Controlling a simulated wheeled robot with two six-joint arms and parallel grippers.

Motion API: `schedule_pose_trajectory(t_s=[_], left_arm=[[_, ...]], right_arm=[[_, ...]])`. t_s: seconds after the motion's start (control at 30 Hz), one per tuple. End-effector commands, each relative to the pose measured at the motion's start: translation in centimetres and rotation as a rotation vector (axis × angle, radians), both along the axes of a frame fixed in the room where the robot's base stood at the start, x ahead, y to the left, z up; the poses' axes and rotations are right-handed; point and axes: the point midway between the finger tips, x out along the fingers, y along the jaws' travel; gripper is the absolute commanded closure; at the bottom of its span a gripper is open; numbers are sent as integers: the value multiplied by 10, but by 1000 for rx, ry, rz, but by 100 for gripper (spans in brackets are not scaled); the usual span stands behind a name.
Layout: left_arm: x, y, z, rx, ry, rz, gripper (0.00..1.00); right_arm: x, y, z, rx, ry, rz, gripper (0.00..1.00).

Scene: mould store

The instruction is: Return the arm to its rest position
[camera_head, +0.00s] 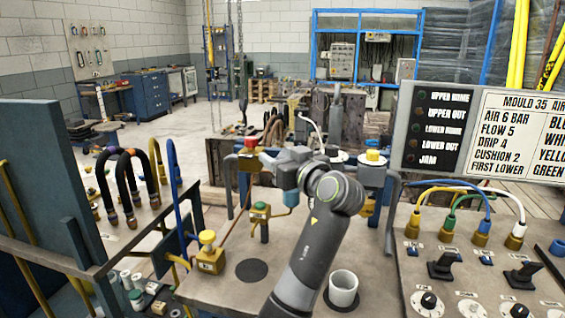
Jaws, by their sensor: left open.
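My left arm rises from the bottom middle, over the bench top (215,290), and bends at its wrist. My left gripper (268,165) is at the end of this arm, pointing away and to the left, open. It is near the valve assembly with a red cap (251,143) and a yellow cap (373,156). The arm hides the middle of that assembly, and the fingertips are hard to make out. I see nothing held. My right gripper is out of view.
A white cup (343,289) stands right of my forearm. A control panel (470,275) with knobs and coloured hoses fills the right, below a sign board (490,130). Yellow-capped (208,238) and green-capped (260,208) fittings stand left.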

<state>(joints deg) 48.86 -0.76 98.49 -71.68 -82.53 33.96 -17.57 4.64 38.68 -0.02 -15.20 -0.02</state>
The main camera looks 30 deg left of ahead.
Motion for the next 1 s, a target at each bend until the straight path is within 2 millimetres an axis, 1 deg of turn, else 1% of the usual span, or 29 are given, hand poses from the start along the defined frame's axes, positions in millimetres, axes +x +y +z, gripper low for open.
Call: schedule_pose_trajectory(t_s=[0.03,0.17,0.67,0.77,0.87,0.9,1.0], left_arm=[[-2,-3,0,-1,0,-1,47],[-4,-7,0,-1,0,0,47],[-4,-7,2,-1,-1,0,47],[-4,-7,14,0,-1,0,47],[-4,-7,33,0,-1,0,47],[-4,-7,43,0,-1,0,47],[-4,-7,57,0,0,0,47]], right_arm=[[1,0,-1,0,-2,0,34],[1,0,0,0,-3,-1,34],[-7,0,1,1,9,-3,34],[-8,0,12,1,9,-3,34],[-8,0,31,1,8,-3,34],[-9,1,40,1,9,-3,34],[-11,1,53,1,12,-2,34]])
